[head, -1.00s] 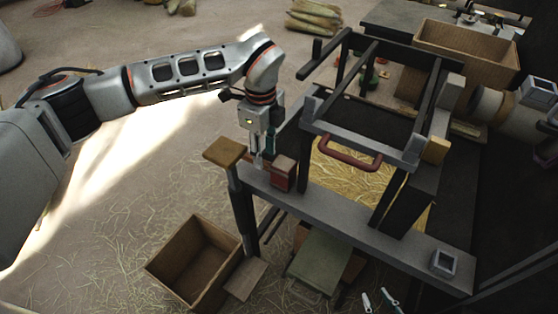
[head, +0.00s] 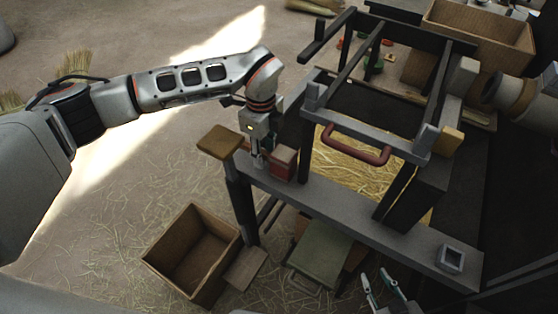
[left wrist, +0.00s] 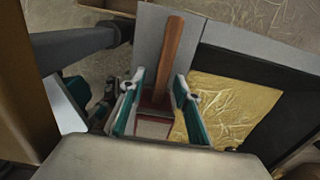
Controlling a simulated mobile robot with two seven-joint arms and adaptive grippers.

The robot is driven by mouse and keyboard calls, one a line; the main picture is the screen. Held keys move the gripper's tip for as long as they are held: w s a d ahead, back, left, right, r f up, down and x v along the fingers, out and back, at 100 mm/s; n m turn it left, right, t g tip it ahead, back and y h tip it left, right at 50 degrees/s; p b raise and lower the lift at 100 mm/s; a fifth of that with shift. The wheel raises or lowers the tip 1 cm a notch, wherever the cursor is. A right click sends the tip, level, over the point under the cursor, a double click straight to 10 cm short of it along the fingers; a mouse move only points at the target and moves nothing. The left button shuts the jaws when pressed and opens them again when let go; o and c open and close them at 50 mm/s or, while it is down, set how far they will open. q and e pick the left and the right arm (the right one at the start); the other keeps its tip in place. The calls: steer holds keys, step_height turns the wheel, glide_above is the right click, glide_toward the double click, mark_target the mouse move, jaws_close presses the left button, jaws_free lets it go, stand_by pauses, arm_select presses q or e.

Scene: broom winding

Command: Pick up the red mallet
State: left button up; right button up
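The red mallet (head: 283,164) rests at the left end of the grey bench beam, its red block-shaped head facing the head camera. In the left wrist view its brown wooden handle (left wrist: 172,55) points up the picture. My left gripper (head: 258,163) points down beside the mallet in the head view. In the left wrist view its teal fingers (left wrist: 159,80) are apart, with the mallet between them; contact cannot be told. My right gripper (head: 382,285) shows at the bottom of the head view, its teal fingers apart and empty.
A post with a wooden top (head: 220,140) stands close left of my left gripper. The dark frame with a red handle (head: 356,146) rises to the right. An open wooden box (head: 190,255) is on the floor. A small square holder (head: 450,258) sits at the beam's right end.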

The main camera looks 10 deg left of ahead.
mark_target(265, 151)
arm_select(q)
steer(key=shift+f, duration=0.15)
jaws_close()
steer(key=shift+w+r, duration=0.1)
steer(key=shift+r, duration=0.5)
step_height(265, 151, up, 17)
steer(key=p, duration=0.3)
steer(key=s+a, duration=0.3)
steer(key=s, duration=0.5)
steer(key=s+a, duration=0.3)
steer(key=s, duration=0.5)
steer(key=shift+s+a+p, duration=0.4)
